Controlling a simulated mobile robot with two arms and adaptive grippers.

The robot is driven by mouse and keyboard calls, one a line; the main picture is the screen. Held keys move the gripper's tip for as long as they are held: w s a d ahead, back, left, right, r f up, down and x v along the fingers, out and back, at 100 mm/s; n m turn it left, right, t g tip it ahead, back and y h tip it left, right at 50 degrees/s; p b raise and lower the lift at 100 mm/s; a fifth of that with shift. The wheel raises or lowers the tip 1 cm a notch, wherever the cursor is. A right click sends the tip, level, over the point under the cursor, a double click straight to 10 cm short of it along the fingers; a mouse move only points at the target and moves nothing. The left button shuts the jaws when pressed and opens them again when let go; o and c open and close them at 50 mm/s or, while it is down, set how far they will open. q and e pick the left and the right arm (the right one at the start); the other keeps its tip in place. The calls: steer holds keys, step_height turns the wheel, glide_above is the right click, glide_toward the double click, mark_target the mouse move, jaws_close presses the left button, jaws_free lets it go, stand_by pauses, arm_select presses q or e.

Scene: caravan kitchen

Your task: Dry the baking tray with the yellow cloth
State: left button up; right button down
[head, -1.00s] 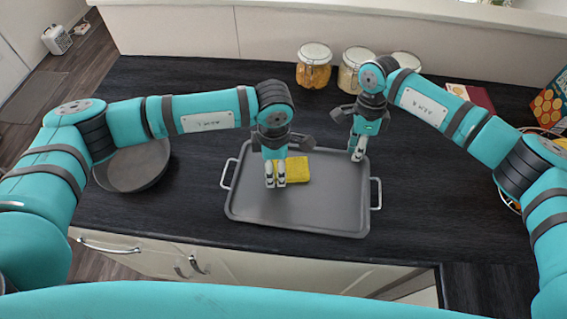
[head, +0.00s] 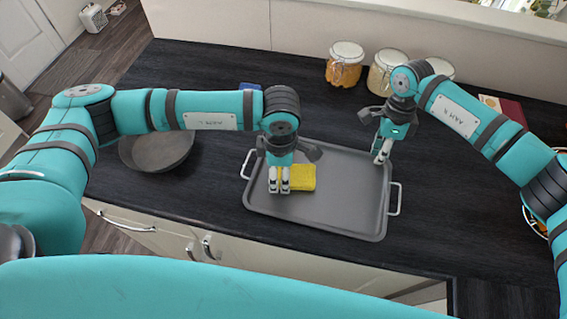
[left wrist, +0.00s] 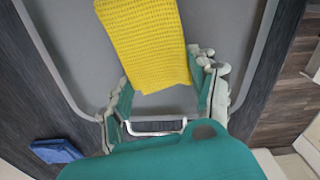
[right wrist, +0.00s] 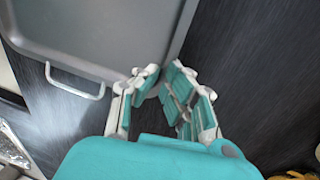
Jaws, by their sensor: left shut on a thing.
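The grey baking tray (head: 340,205) with white wire handles lies flat on the dark worktop. A folded yellow cloth (head: 303,177) is on the left part of the tray. My left gripper (head: 279,190) is shut on the cloth; the cloth also shows in the left wrist view (left wrist: 145,40), between the fingers. My right gripper (head: 381,158) is at the tray's back right edge. In the right wrist view its fingertips (right wrist: 163,72) are close together by the tray's corner, with a narrow gap. Whether they clamp the rim is unclear.
A grey pan (head: 158,150) stands left of the tray. Glass jars (head: 345,65) stand along the back wall. A blue item (head: 250,86) lies behind my left arm; it shows in the left wrist view (left wrist: 56,150). Worktop in front of the jars is clear.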

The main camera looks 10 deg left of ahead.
mark_target(307, 177)
arm_select(q)
steer(key=shift+s+a, duration=0.1)
steer(key=shift+s, duration=0.9)
